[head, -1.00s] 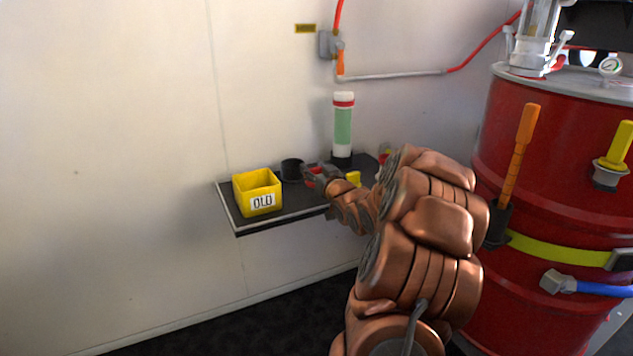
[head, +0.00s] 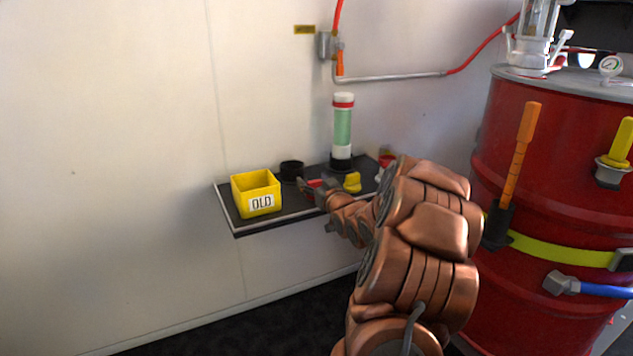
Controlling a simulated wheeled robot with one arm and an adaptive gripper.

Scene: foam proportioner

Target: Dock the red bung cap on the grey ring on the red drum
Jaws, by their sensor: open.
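My gripper (head: 309,187) is over the dark wall shelf, right of the yellow bin, with its jaws open. A small red piece (head: 316,183) shows at the jaws. It may be the red bung cap, but the jaws partly hide it and I cannot tell whether they touch it. Another red piece (head: 387,160) lies at the shelf's right back, partly hidden by my arm. The red drum (head: 545,150) stands at the right. A grey ring-like fitting (head: 611,171) on its side holds a yellow-handled piece (head: 622,141).
The shelf (head: 240,225) also bears a yellow bin marked OLD (head: 255,190), a black cup (head: 292,170), a green-and-white cylinder (head: 343,130) and a yellow piece (head: 352,182). An orange handle (head: 522,140) and a blue hose (head: 600,288) are at the drum.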

